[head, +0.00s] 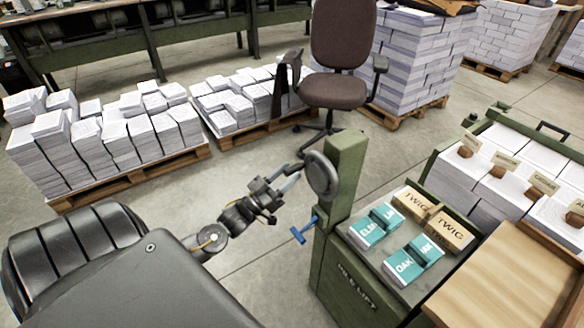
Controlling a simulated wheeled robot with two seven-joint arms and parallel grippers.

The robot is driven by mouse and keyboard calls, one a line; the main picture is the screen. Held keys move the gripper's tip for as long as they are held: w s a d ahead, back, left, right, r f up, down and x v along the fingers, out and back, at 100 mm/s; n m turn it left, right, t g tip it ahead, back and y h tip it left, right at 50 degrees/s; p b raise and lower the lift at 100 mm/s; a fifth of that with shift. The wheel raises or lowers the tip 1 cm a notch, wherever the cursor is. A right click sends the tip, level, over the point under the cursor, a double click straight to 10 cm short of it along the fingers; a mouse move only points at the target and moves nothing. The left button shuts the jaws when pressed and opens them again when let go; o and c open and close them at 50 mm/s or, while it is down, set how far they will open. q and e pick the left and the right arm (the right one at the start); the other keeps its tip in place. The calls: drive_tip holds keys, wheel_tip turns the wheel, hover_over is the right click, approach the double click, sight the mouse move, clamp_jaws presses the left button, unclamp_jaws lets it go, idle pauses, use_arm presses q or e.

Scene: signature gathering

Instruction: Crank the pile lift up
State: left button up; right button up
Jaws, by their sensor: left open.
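The pile lift (345,289) is a green box, its front label partly legible, with a green post (347,165) at its back left. A round grey wheel (321,174) sits on the left side of the post. Whether a fingertip touches the wheel I cannot tell. My right gripper is out of view.
Paper stacks on pallets (130,177) stand at the left back. An office chair (335,75) stands behind the post. White piles with tags (490,165) and a wooden board (510,280) are at the right. Floor around the gripper is clear.

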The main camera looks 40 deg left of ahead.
use_arm(q)
drive_tip(key=shift+x, duration=1.2)
clamp_jaws()
